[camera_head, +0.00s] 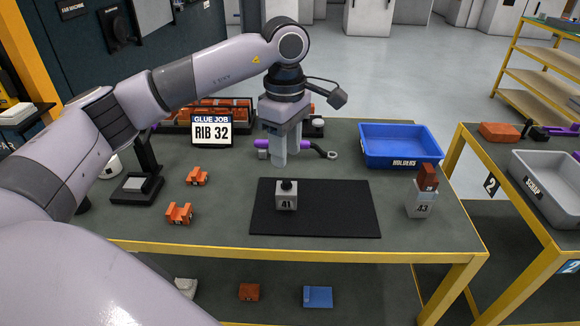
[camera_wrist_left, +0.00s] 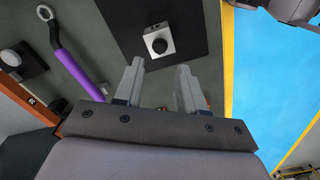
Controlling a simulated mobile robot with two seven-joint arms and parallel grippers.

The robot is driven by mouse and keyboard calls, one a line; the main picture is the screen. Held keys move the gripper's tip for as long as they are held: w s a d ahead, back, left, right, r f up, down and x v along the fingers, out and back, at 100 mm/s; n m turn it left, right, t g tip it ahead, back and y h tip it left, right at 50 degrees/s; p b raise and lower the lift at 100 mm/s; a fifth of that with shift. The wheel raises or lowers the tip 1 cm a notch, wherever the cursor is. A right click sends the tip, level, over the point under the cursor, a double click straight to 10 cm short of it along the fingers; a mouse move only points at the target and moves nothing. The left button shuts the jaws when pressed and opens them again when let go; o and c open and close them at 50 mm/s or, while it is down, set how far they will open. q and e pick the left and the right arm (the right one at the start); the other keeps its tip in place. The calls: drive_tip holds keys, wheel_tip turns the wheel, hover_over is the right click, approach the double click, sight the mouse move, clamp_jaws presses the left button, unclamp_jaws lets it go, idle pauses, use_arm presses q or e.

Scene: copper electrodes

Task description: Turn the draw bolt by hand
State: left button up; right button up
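A light grey block marked 41 (camera_head: 286,202) stands upright on the black mat (camera_head: 345,215). A black round knob (camera_head: 287,185) sits on its top; no other part that could be the draw bolt is clear. In the left wrist view the block (camera_wrist_left: 151,33) and its knob (camera_wrist_left: 160,46) lie beyond the fingertips. My left gripper (camera_head: 284,158) points down, behind and above the block, apart from it. In the left wrist view its fingers (camera_wrist_left: 160,72) are spread with nothing between them. My right gripper is not in view.
A purple-handled wrench (camera_head: 300,145) lies behind my left gripper; it also shows in the left wrist view (camera_wrist_left: 75,68). A blue holders bin (camera_head: 400,160) is at the back right. Block 43 (camera_head: 420,202) carries a brown piece. Orange pieces (camera_head: 179,213) lie left of the mat.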

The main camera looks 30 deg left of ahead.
sight(287, 182)
use_arm(q)
drive_tip(key=shift+f+b, duration=2.1)
drive_tip(key=shift+f, duration=1.1)
drive_tip(key=shift+f, duration=0.2)
drive_tip(key=shift+c, duration=0.4)
clamp_jaws()
